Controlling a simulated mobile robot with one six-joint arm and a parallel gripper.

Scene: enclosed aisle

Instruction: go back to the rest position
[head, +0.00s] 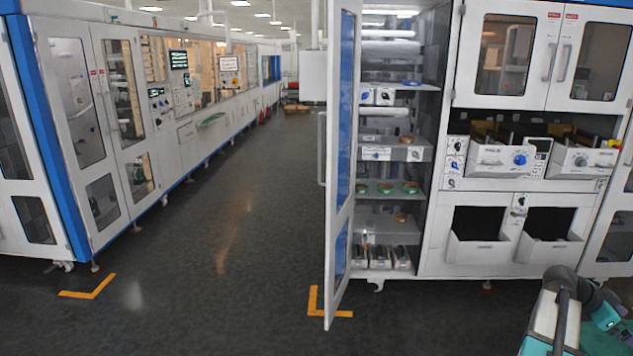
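Part of my own arm, grey and teal, shows at the bottom right corner of the head view, in front of the white cabinets on the right. I cannot make out my gripper or its fingertips in this view. Whether it holds anything does not show.
An open cabinet door (341,160) juts into the aisle, beside open shelves (388,225) holding small items. White machine cabinets (515,230) continue on the right. A long row of white machines (120,120) lines the left. The dark aisle floor (225,250) between is clear.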

